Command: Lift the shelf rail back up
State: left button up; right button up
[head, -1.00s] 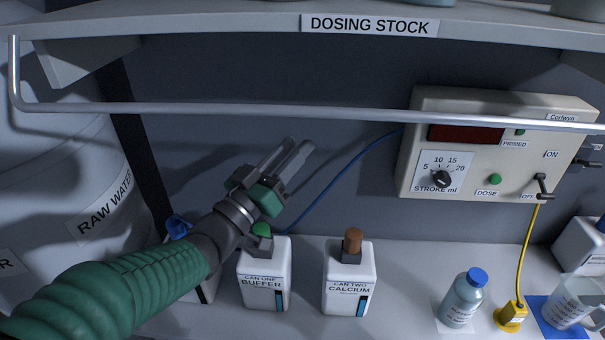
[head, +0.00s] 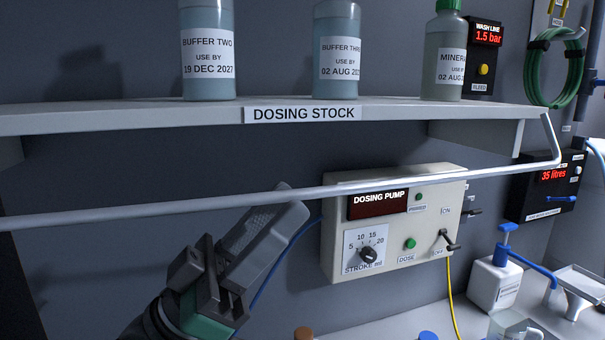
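The shelf rail (head: 400,181) is a long pale metal bar running across the head view below the shelf's front edge (head: 420,113). Its right end bends upward to the shelf's right end; its left end is outside the picture. My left gripper (head: 288,200) reaches up from the bottom left to the rail. Whether the fingers are closed or touch the rail is unclear. My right gripper is not in view.
Bottles (head: 208,55) stand on the shelf above. The dosing pump box (head: 440,200) is on the wall just behind the rail, with a blue tube and yellow cable. A white pump container (head: 495,285) stands on the counter at right.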

aim_at(317, 191)
pick_arm(q)
jog(key=x, duration=0.3)
jog(key=shift+d, duration=0.4)
jog(key=d, duration=0.3)
jog(key=shift+r+g, duration=0.2)
jog(key=shift+g, duration=0.1)
jog(key=shift+d, duration=0.35)
jog(key=shift+w+a, duration=0.1)
jog(key=shift+a, duration=1)
jog(key=c, duration=0.5)
jog(key=shift+a, duration=0.25)
grip_shut()
jog(key=shift+s+d, duration=0.1)
jog(key=shift+s, duration=0.1)
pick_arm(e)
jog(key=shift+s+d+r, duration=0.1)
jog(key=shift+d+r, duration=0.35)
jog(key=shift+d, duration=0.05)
pick_arm(q)
jog(key=shift+p, duration=0.3)
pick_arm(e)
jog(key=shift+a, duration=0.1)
